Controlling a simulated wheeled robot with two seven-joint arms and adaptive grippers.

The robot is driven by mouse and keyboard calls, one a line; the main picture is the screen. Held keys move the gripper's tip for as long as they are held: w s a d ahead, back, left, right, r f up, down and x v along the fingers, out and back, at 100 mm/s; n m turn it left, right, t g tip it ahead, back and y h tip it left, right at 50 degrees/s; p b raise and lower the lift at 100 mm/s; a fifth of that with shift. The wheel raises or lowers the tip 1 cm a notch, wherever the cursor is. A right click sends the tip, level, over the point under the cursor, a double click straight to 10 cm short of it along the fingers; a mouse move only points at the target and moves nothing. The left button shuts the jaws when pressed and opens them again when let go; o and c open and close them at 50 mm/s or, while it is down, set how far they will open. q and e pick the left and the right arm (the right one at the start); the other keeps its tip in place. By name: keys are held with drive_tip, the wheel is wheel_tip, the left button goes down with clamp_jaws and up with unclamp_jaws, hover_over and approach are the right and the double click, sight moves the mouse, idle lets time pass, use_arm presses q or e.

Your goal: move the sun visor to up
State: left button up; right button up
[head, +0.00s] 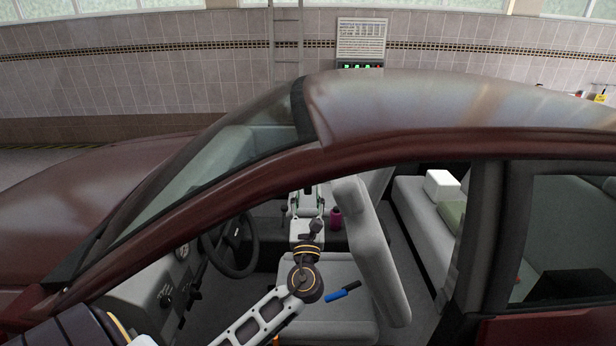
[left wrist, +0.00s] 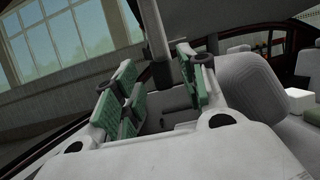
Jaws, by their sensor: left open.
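In the head view my left arm reaches into the dark red car through the near side opening, and my left gripper (head: 307,192) is above the front seat area. In the left wrist view the gripper (left wrist: 158,78) has its two green-padded fingers spread apart, with nothing held between them. A grey upright bar (left wrist: 155,35) shows behind and between the fingers; I cannot tell whether it is part of the sun visor or a pillar. I cannot make out the sun visor in the head view, where the roof (head: 430,100) hides the space under it. My right gripper is not in view.
The steering wheel (head: 238,245) is left of my gripper. The front seat backrest (head: 372,240) stands close on the right. The roof and windshield frame (head: 235,190) bound the opening. A blue object (head: 340,294) shows near the seat, and a white box (head: 442,186) sits at the back.

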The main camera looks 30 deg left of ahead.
sight(308, 187)
use_arm(q)
drive_tip(key=p+x, duration=0.1)
drive_tip(key=x, duration=0.3)
drive_tip(key=shift+r, duration=0.15)
drive_tip(key=shift+x, duration=1.25)
drive_tip(key=shift+c, duration=0.6)
clamp_jaws()
